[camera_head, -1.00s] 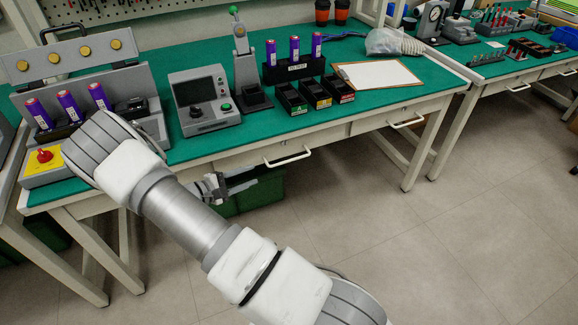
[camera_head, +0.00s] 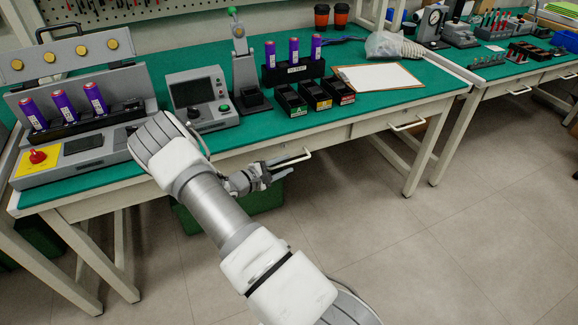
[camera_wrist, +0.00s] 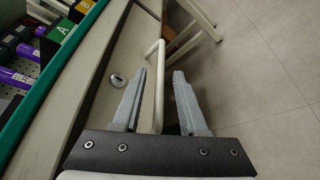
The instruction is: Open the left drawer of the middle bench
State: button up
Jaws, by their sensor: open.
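The left drawer (camera_head: 240,162) of the middle bench (camera_head: 350,110) looks shut, its pale front under the green top. Its white bar handle (camera_head: 302,156) stands out from the front. In the wrist view the handle (camera_wrist: 159,85) runs lengthwise between the two grey fingers, closer to the left finger. My gripper (camera_head: 287,168) is open at the handle, and it also shows in the wrist view (camera_wrist: 160,73). Whether a finger touches the handle I cannot tell. My arm hides part of the drawer front in the head view.
A round lock (camera_wrist: 117,80) sits on the drawer front. The right drawer's handle (camera_head: 408,124) is farther along the bench. A green bin (camera_head: 235,205) stands under the bench. The bench top holds a control box (camera_head: 202,98), small labelled bins and a clipboard (camera_head: 378,77). The floor in front is clear.

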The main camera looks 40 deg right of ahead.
jog(key=shift+x, duration=1.2)
grip_shut()
dwell(0.6)
